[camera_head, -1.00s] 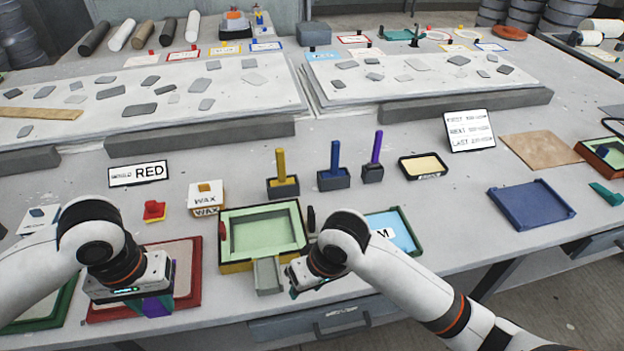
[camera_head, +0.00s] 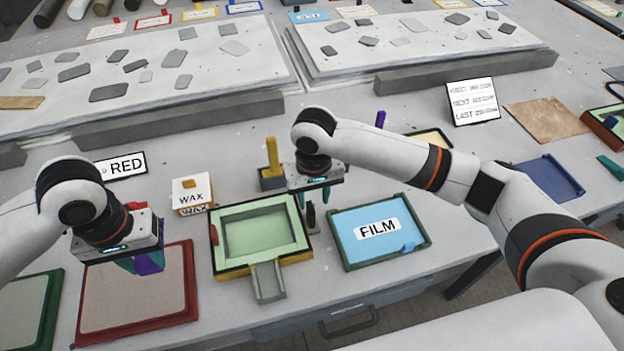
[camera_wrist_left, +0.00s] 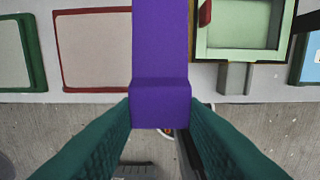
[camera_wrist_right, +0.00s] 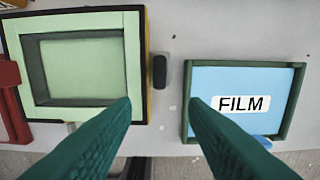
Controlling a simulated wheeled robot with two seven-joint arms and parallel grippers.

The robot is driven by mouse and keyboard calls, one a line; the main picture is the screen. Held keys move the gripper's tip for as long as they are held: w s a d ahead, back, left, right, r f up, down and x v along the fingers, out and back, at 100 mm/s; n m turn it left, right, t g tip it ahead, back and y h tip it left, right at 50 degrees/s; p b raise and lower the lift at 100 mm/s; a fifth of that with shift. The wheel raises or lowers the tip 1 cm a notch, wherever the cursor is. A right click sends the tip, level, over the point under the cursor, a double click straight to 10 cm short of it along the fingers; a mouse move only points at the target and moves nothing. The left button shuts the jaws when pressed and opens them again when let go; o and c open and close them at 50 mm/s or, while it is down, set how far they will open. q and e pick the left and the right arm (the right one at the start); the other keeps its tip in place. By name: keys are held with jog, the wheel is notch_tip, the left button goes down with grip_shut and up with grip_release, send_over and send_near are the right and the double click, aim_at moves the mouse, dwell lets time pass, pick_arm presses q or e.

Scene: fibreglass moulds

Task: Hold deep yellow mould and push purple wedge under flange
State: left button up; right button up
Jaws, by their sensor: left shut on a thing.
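The deep yellow mould (camera_head: 220,258), a box with yellow outer sides and a pale green recess, lies on the table in mid-view; it also shows in the right wrist view (camera_wrist_right: 80,108). A grey ramp-like piece (camera_head: 267,282) sits at its front. My left gripper (camera_head: 140,266) is shut on the purple wedge (camera_wrist_left: 160,100), held over the red-framed board, left of the mould. My right gripper (camera_head: 313,195) is open and empty, above the gap between the mould and the blue FILM tray (camera_head: 345,222). A dark upright piece (camera_wrist_right: 160,70) stands in that gap between the fingers.
The red-framed board (camera_head: 95,305) lies left of the mould, with a green-framed one (camera_head: 58,300) beyond it. A WAX block (camera_head: 190,190) and a yellow-handled tool (camera_head: 272,155) stand behind the mould. A blue tray (camera_head: 545,180) is at right.

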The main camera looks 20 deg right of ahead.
aim_at(313, 213)
jog(key=f, duration=0.6)
jog(key=shift+w+f+p, duration=0.15)
jog(key=shift+w+p, duration=0.15)
jog(key=shift+p, duration=0.1)
jog(key=shift+s+f, duration=0.15)
jog(key=shift+f, duration=0.7)
jog(key=shift+r, duration=0.1)
grip_shut()
